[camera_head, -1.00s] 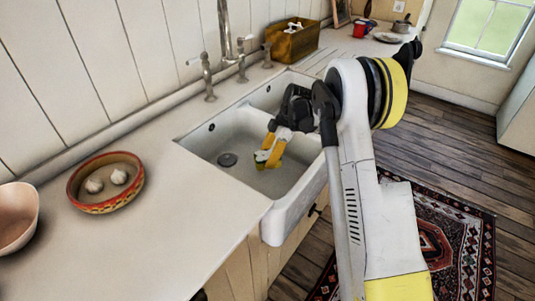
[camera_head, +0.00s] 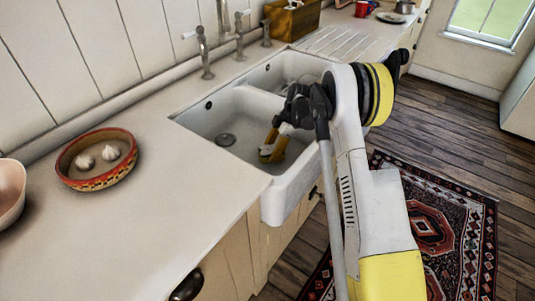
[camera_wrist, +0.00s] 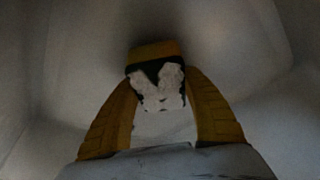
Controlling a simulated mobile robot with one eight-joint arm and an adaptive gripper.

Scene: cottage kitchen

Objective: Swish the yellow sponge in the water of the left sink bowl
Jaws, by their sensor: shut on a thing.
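The yellow sponge (camera_wrist: 153,50) is between the fingertips of my gripper (camera_wrist: 158,85) in the wrist view, with a dark layer and pale patches below its yellow top. In the head view my gripper (camera_head: 270,148) points down inside the left sink bowl (camera_head: 238,122), near its front right. The yellow fingers are shut on the sponge, which is mostly hidden by them there. The white bowl has a round drain (camera_head: 225,140) to the left of the gripper. I cannot make out the water surface or whether the sponge touches the bottom.
The second sink bowl (camera_head: 275,72) lies beyond a dividing wall. Taps (camera_head: 205,55) stand along the back. A patterned bowl with garlic (camera_head: 97,160) sits on the counter at left. A wooden box (camera_head: 292,18) stands beyond the taps.

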